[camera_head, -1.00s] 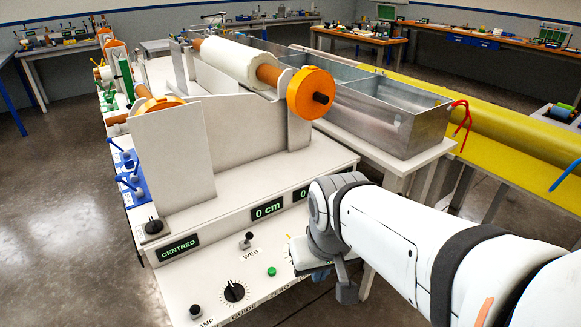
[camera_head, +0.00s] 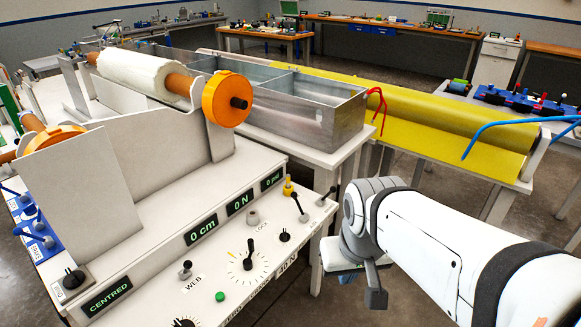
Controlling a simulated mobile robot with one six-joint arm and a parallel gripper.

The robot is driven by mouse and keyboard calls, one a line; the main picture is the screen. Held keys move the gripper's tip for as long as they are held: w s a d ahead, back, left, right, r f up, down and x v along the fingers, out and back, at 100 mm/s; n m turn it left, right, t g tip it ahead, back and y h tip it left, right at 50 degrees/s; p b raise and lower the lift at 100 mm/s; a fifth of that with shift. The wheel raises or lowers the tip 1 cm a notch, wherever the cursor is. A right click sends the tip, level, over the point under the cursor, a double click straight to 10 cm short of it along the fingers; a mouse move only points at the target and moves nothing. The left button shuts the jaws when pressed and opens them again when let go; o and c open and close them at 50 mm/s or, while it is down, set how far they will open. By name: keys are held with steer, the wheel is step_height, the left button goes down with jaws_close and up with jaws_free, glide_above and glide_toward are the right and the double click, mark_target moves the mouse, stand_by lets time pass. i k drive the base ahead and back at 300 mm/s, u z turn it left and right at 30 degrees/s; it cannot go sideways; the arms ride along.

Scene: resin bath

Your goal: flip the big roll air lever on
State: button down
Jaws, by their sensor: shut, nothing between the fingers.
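The machine's sloping control panel (camera_head: 215,270) carries several small levers and knobs. Near its right end are a dark-tipped lever (camera_head: 300,207) leaning up and left, and another lever (camera_head: 325,197) at the far right corner. A yellow fitting (camera_head: 288,186) stands behind them. The lettering there is too small to read, so I cannot tell which is the big roll air lever. My gripper (camera_head: 347,275) is just right of the panel, partly hidden by my own wrist. It is shut and empty, and looks apart from the levers.
A white roll with orange end wheel (camera_head: 226,98) sits above the panel. Bare floor shows at lower right.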

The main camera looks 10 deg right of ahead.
mark_target(293, 194)
steer(key=u, duration=0.1)
steer(key=i, duration=0.1)
steer(key=z, duration=1.9)
steer(key=k, duration=0.85)
steer(key=u, duration=1.4)
steer(key=i, duration=0.85)
steer(key=u, duration=0.05)
